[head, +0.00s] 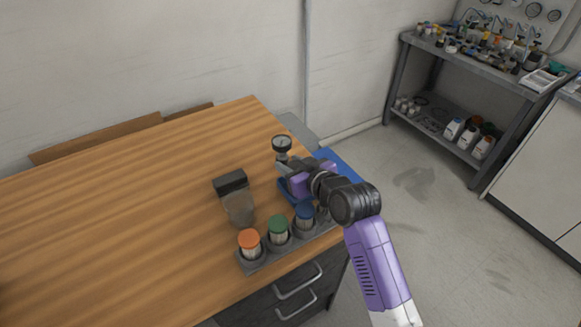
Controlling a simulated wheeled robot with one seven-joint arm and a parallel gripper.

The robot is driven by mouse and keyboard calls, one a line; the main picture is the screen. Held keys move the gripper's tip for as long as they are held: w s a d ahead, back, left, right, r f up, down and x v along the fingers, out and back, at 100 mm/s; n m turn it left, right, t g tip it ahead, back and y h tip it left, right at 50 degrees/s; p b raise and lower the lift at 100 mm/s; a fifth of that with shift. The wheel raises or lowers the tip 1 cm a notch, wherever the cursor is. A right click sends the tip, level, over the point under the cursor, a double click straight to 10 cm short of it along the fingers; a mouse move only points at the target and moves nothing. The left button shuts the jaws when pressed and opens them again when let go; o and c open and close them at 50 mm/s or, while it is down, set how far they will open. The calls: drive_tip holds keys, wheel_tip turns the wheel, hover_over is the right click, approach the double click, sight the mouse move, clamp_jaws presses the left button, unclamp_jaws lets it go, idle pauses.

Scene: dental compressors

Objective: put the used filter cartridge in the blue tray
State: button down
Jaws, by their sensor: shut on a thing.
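My gripper (287,177), purple and black, reaches in from the right near the right edge of the wooden bench. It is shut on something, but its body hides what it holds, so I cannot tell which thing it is. The blue tray (341,161) lies under and behind my gripper and arm, which cover much of it. More blue shows just left of and below the gripper. I cannot make out a used filter cartridge clearly. Three capped cartridges, orange (249,241), green (278,228) and blue (304,214), stand upright in a grey rack at the front edge.
A round pressure gauge (281,145) stands just behind the gripper, very close to it. The left of the wooden bench (120,220) is clear. A cluttered metal shelf (440,95) stands at the far right.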

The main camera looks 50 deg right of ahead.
drive_tip(key=shift+f, duration=0.45)
drive_tip(key=shift+f, duration=0.2)
drive_tip(key=c, duration=0.9)
unclamp_jaws()
